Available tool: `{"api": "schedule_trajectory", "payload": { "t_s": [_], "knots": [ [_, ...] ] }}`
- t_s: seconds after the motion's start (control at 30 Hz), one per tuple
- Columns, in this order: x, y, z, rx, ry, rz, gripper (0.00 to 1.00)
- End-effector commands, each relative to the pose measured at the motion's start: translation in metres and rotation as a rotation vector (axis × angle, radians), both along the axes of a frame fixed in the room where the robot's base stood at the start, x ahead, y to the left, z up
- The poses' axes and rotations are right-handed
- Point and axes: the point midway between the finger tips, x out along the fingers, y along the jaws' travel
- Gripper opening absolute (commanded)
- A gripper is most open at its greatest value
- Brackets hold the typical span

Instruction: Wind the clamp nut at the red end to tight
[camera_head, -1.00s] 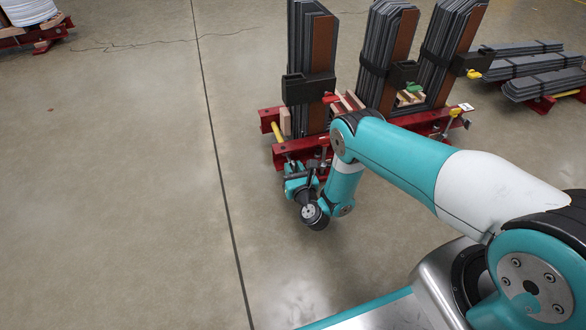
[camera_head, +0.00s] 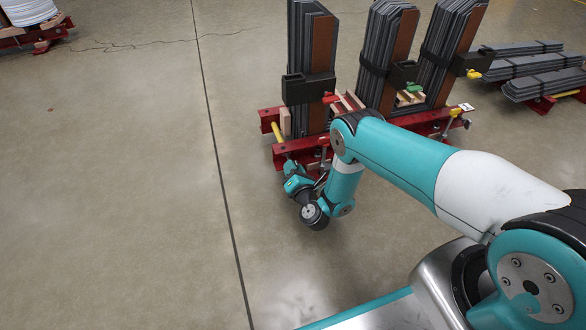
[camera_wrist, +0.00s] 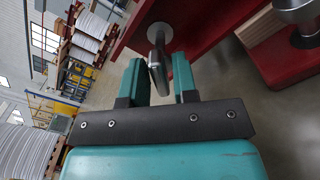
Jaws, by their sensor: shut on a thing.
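The clamp nut (camera_wrist: 159,36) is a grey metal piece with a flat wing on a round washer against a red beam in the wrist view. My gripper (camera_wrist: 158,70) has its two teal fingers on either side of the wing, shut on it; the picture leaves a slight gap in doubt. In the head view my gripper (camera_head: 289,168) is at the front left of the red stacking frame (camera_head: 284,155), largely hidden by my wrist. The nut cannot be made out there. A red handle (camera_head: 331,98) shows on the black clamp block of the left stack.
Upright stacks of grey sheets (camera_head: 385,55) stand on the red frame. A yellow handle (camera_head: 277,132) is at its left end. More sheets (camera_head: 545,85) lie at the right. Bare floor (camera_head: 110,200) is open on the left. Another round metal fitting (camera_wrist: 298,10) is close at the right.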

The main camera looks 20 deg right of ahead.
Motion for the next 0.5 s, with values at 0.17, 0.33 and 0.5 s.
{"api": "schedule_trajectory", "payload": {
  "t_s": [0.17, 0.33, 0.5],
  "knots": [
    [-0.0010, 0.0003, -0.0007, 0.157, 0.003, 0.000, 0.00],
    [-0.0012, 0.0002, -0.0007, 0.165, 0.003, 0.000, 0.00],
    [-0.0010, 0.0004, -0.0011, 0.207, 0.003, -0.001, 0.00]
  ]
}}
